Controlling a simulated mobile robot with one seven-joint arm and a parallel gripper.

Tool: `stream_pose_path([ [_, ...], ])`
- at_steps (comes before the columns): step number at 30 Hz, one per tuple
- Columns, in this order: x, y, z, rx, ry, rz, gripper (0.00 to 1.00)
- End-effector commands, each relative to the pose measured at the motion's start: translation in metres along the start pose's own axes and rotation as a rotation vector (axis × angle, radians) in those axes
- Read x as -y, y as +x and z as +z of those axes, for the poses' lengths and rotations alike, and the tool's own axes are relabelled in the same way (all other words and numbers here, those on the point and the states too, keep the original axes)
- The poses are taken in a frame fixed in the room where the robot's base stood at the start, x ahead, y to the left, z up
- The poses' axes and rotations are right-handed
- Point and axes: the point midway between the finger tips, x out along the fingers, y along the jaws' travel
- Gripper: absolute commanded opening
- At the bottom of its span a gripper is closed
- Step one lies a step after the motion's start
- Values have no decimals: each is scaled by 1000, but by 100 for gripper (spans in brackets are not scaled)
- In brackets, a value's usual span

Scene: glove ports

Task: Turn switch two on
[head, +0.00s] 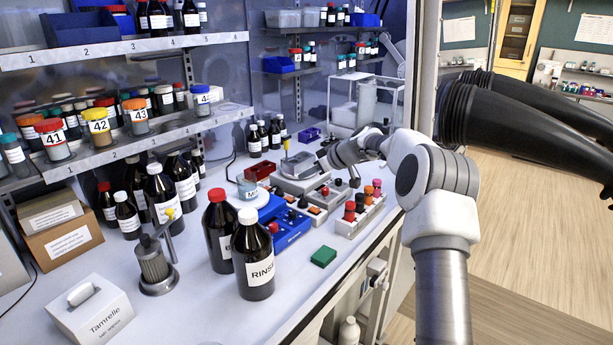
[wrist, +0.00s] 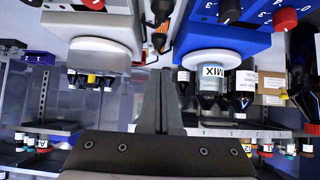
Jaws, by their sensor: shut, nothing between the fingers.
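My gripper (wrist: 157,98) is shut and empty, its two dark fingers together in the middle of the wrist view. In that view its tips point towards the gap between a white device and a blue device, with a small orange and black part (wrist: 160,38) beyond them. In the head view my arm reaches over the bench, and its end is above the devices, partly hidden by the arm itself. Small boxes with orange and black parts (head: 317,210) stand between the blue and grey devices. I cannot tell which part is switch two, or its position.
A blue device with knobs (head: 289,229), a grey device with a red knob (head: 325,191) and a rack of capped vials (head: 362,208) crowd the bench. Dark bottles, including RINSE (head: 254,262), stand nearer. A green block (head: 323,256) lies at front. Black glove sleeves (head: 500,115) hang right.

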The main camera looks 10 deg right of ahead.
Motion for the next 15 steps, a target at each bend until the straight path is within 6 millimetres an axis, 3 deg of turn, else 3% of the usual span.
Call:
stream_pose_path([
  [12, 1, 73, 0, 1, -1, -1, 0],
  [15, 0, 84, 12, 2, 3, 0, 0],
])
